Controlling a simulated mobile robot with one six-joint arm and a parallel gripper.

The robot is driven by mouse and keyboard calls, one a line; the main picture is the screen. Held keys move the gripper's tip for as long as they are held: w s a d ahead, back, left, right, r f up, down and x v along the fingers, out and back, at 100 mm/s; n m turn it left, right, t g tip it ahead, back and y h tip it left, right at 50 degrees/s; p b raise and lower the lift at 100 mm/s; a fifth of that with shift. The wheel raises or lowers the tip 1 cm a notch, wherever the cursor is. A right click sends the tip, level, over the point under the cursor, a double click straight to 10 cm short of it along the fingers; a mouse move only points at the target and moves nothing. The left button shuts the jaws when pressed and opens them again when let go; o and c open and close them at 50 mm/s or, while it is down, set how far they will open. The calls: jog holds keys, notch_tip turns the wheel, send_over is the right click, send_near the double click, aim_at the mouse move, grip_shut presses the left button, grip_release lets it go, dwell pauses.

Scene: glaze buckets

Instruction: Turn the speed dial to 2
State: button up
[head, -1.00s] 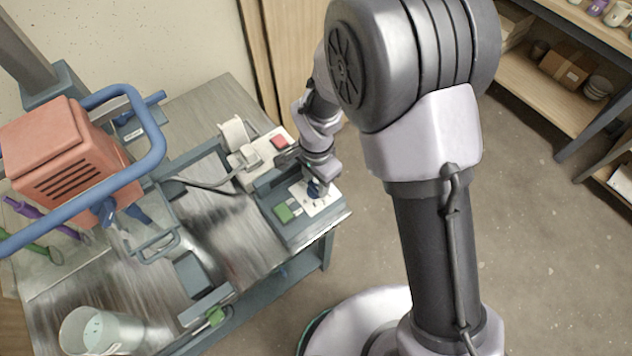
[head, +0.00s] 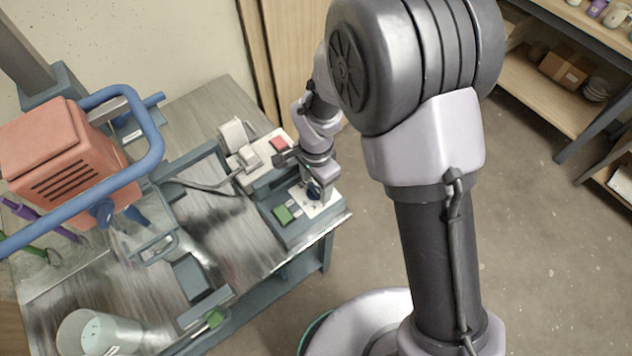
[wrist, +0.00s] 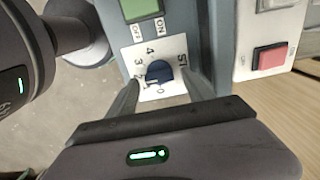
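The speed dial (wrist: 159,72) is a dark blue knob on a white plate (wrist: 151,90) with printed numbers, on a grey-blue control box (head: 310,228). In the head view the dial (head: 313,193) is partly covered by my gripper (head: 318,188), which points down over it. In the wrist view my gripper (wrist: 161,77) has its two fingers apart, one on each side of the dial. I see small gaps beside the knob; contact is not clear. I cannot make out which number the dial points to.
A green switch (wrist: 141,8) marked ON and OFF sits beside the dial plate. A white box with a red button (wrist: 270,57) stands close by. The mixer's orange motor housing (head: 60,150), its blue handle and a bucket (head: 90,332) are at the left of the table.

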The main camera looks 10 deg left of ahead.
aim_at(316, 186)
notch_tip(316, 186, up, 17)
jog(key=p, duration=0.6)
jog(key=shift+r+p, duration=0.2)
jog(key=shift+p, duration=0.2)
